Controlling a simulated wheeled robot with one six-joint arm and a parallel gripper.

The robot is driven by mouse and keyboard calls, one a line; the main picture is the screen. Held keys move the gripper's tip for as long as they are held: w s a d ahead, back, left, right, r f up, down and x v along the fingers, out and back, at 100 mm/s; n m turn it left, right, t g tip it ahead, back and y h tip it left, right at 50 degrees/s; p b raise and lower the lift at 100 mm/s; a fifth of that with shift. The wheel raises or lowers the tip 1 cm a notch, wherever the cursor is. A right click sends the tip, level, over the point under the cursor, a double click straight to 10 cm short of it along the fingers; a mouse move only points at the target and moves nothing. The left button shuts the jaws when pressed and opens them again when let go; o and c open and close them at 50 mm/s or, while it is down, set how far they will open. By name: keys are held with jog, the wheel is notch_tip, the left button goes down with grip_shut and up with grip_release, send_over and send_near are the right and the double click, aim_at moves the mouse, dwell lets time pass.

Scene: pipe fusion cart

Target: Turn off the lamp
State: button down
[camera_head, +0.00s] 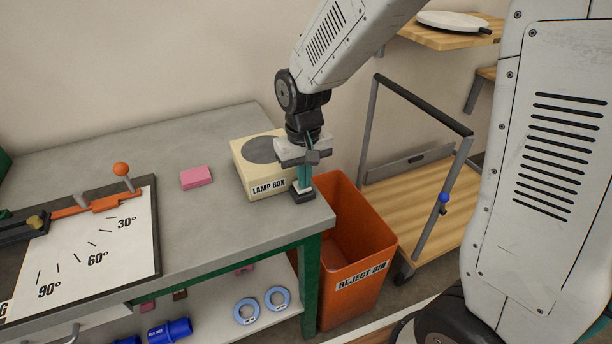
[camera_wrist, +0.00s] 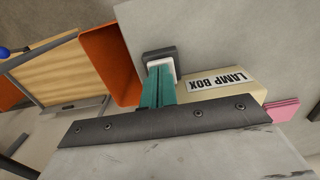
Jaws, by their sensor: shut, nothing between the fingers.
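The cream lamp box (camera_head: 255,166), with a grey disc on top and a "LAMP BOX" label, stands near the right end of the workbench. A small switch (camera_head: 302,195) with a dark frame and white middle lies on the bench by the front right corner, beside the box. It also shows in the wrist view (camera_wrist: 160,54). My gripper (camera_head: 304,184) is shut and empty, its teal fingers pointing down at the switch. In the wrist view the fingertips (camera_wrist: 159,70) overlap the white part; I cannot tell whether they touch it. No lit lamp is visible.
An orange reject bin (camera_head: 358,230) stands just right of the workbench (camera_head: 215,225). A pink block (camera_head: 196,178) lies left of the lamp box. An angle board (camera_head: 98,262) with an orange lever is farther left. A wooden-decked cart (camera_head: 410,200) stands behind the bin.

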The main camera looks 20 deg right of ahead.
jog(key=shift+f, duration=0.45)
jog(key=shift+r, duration=0.1)
jog(key=shift+w+r, duration=0.1)
jog(key=shift+r, duration=0.1)
notch_tip(320, 180, up, 14)
jog(key=shift+r, duration=0.15)
dwell(0.5)
